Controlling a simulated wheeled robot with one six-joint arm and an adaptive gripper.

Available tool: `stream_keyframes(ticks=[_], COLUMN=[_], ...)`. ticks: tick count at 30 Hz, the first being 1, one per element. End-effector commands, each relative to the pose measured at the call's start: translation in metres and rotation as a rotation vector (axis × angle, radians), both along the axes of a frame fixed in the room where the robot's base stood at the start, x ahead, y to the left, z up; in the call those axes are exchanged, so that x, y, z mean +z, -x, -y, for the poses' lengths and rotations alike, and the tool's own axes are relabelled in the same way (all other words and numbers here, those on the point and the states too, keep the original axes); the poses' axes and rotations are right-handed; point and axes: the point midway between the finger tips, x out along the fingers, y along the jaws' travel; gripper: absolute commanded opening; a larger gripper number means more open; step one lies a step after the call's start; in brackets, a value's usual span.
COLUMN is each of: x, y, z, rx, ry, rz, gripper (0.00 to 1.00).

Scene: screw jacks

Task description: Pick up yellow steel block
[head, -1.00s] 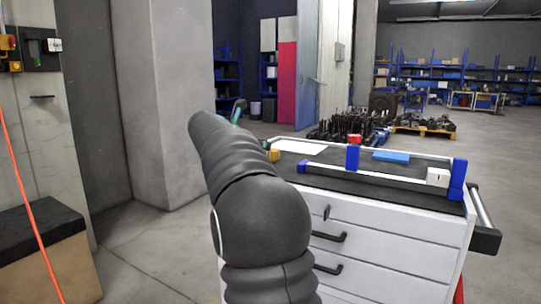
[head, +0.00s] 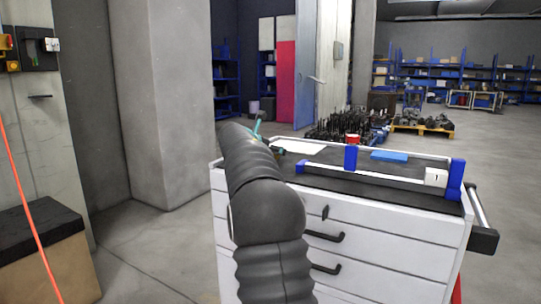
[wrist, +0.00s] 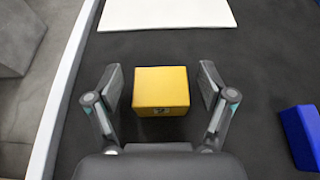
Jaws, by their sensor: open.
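The yellow steel block (wrist: 161,90) lies on the dark top of the cabinet and shows in the wrist view between the two fingers of my gripper (wrist: 161,88). The fingers are spread wide, one on each side of the block, with a gap on both sides. How high the fingertips are above the mat cannot be told. In the head view my arm hides the block, and only a small part of my gripper (head: 256,128) shows behind the arm.
A white sheet (wrist: 166,13) lies beyond the block. A blue piece (wrist: 301,137) stands to the right. The white cabinet (head: 370,238) also carries a blue block (head: 389,155), a red item (head: 352,139) and a long rail fixture (head: 370,180). A raised rim (wrist: 67,85) runs along the left.

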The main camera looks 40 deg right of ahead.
Motion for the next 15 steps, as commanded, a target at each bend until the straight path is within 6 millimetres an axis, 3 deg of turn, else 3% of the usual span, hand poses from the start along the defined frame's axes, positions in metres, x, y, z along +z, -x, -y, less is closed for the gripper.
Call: stream_keyframes(ticks=[5, 15], x=[0.0005, 0.0004], y=[-0.0002, -0.0001], z=[-0.0002, -0.0003], rx=[0.001, 0.001], ry=[0.001, 0.001], rz=[0.001, 0.001], gripper=[0.81, 0.0])
